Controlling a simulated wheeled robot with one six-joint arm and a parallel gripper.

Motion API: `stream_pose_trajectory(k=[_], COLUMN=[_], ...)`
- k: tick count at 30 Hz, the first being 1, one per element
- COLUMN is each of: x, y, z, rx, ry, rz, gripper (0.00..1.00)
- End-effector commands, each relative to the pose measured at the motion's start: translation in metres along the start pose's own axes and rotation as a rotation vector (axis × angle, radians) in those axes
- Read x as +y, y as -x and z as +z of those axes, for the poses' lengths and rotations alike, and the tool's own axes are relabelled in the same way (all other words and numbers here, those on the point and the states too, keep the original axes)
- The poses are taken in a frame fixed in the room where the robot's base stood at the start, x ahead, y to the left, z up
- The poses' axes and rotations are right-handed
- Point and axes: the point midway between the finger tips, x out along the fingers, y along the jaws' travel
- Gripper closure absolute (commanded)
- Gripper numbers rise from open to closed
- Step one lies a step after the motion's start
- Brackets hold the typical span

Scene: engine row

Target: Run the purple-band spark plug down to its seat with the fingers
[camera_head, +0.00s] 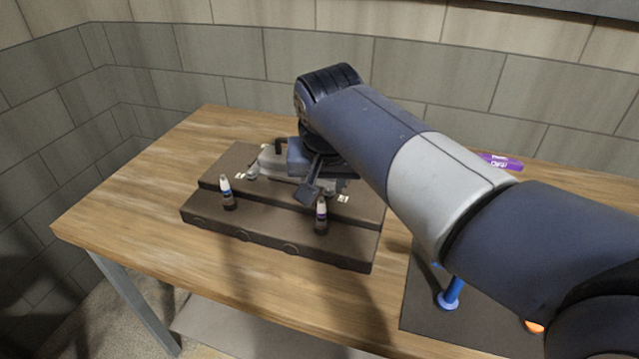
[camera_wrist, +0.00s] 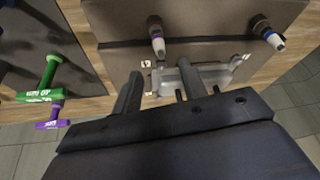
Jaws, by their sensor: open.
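The purple-band spark plug (camera_head: 321,213) stands upright in the front step of the dark engine block (camera_head: 270,232), its white top showing. It also shows in the wrist view (camera_wrist: 157,38), beyond my fingertips. A blue-band spark plug (camera_head: 226,190) stands to its left in the head view and at the right in the wrist view (camera_wrist: 267,32). My gripper (camera_head: 310,186) is open with nothing between its fingers, above the block and behind the purple-band plug. Its two spread fingers (camera_wrist: 160,72) show in the wrist view, apart from the plug.
A grey metal part (camera_head: 270,163) lies on the block's upper step, close under my gripper. On the right are a dark mat (camera_head: 425,310), a blue tool (camera_head: 450,295), and a purple tool (camera_head: 500,162). A green-handled tool (camera_wrist: 48,72) shows in the wrist view. The table's left is clear.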

Motion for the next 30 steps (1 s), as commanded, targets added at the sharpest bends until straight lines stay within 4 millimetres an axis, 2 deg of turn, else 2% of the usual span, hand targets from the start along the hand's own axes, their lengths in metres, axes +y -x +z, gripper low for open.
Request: stream_pose_trajectory(k=[15,21,30], x=[0.0,0.0,0.0], y=[-0.085,-0.1,-0.102], z=[0.001,0.001,0.001], rx=[-0.005,-0.002,-0.002], ry=[-0.003,-0.004,-0.004], rz=[0.002,0.0,0.0], gripper=[0.59,0.59,0.59])
